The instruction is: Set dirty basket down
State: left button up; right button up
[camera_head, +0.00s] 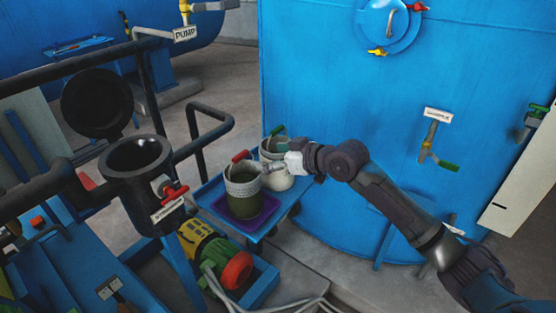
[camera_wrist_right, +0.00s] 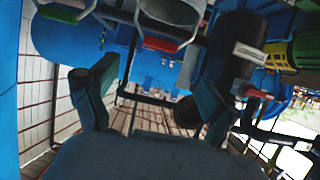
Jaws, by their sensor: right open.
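A dark green basket (camera_head: 243,203) with a pale perforated upper band and a red handle grip (camera_head: 240,156) stands upright on a purple mat (camera_head: 268,206). A whiter basket (camera_head: 281,183) with a green grip (camera_head: 277,130) stands just behind it, partly hidden by my right gripper. My right gripper (camera_head: 269,167) is open beside the green basket's rim, to the right of the red grip. In the right wrist view, the open fingers (camera_wrist_right: 150,85) have nothing between them, and the red grip (camera_wrist_right: 160,45) shows beyond them. My left gripper is out of view.
The baskets stand on a blue tray table (camera_head: 209,197). A black open vessel (camera_head: 138,180) with a red-handled valve stands to its left, its round lid (camera_head: 97,104) raised. A yellow and green pump (camera_head: 205,247) sits in front. A large blue tank (camera_head: 330,100) rises behind.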

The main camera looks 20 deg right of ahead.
jog(key=shift+v, duration=1.25)
jog(key=s+d+f+m+g+h, duration=0.15)
jog(key=d+f, duration=0.25)
jog(key=f, duration=1)
jog(key=d+f+m+h, duration=0.3)
jog(key=d+f, duration=0.1)
jog(key=f, duration=0.9)
jog(key=s+d+f+g+h, duration=0.1)
jog(key=s+f, duration=0.3)
jog(key=f, duration=0.3)
jog(key=s+f+g+h, duration=0.1)
jog(key=s+f, duration=0.3)
jog(key=f, duration=0.4)
jog(key=s+a+f+g+h, duration=0.1)
jog(key=s+f+g, duration=0.2)
jog(key=s+f, duration=1.4)
jog(key=s+a+f+g, duration=0.1)
jog(key=s+a+f, duration=0.1)
jog(key=s, duration=0.7)
jog(key=s+a+f+g, duration=0.1)
jog(key=s+f, duration=0.1)
jog(key=s, duration=0.7)
jog(key=s+a+f+g, duration=0.1)
jog(key=s+a+f, duration=0.1)
jog(key=s, duration=0.7)
jog(key=shift+a+g, duration=0.35)
